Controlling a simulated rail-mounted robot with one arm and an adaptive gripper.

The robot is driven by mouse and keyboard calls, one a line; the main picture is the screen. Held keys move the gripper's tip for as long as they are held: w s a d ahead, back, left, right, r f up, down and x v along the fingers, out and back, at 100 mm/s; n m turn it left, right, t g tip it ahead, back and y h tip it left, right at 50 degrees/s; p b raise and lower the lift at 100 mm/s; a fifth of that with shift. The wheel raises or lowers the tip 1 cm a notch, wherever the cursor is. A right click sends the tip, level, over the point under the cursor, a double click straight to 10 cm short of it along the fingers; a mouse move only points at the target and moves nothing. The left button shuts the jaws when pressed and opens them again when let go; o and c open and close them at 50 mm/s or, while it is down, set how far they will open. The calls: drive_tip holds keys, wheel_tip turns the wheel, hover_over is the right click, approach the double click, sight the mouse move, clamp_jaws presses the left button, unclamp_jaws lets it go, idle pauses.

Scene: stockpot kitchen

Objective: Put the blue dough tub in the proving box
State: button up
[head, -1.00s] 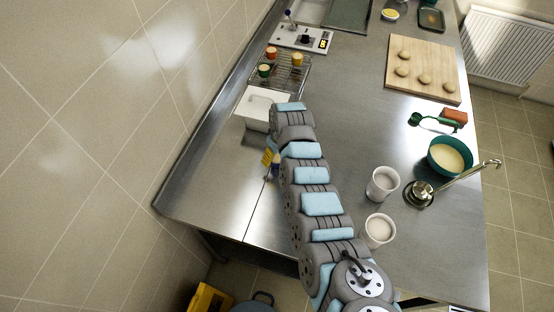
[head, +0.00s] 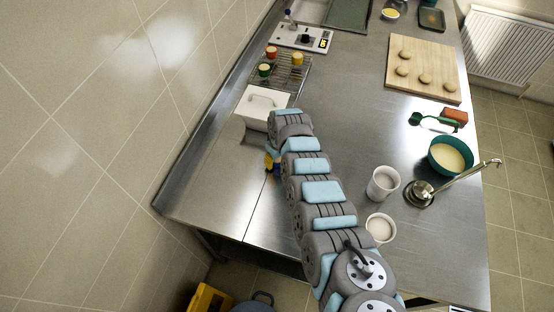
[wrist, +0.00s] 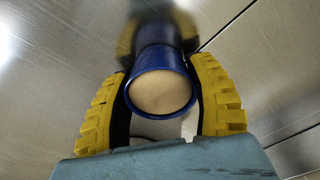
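The blue dough tub (wrist: 160,57) is in the wrist view, round, with pale dough showing in its open top. My gripper (wrist: 160,66) has its two yellow fingers closed around the tub's sides, one on each side. The tub is at or just above the steel worktop, which mirrors it; I cannot tell if it touches. In the head view my gripper (head: 270,163) is mostly hidden behind my arm, and the tub cannot be made out. A white box (head: 252,106) with a handled lid on it, seemingly the proving box, stands just beyond my gripper.
A wire rack (head: 293,73) with small coloured pots and a scale (head: 300,38) stand behind the white box. Two white tubs (head: 383,183), a teal bowl (head: 437,165) and a dough board (head: 424,68) are to the right. The wall runs along the left.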

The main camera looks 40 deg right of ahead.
drive_tip(key=c, duration=0.5)
drive_tip(key=shift+r, duration=0.1)
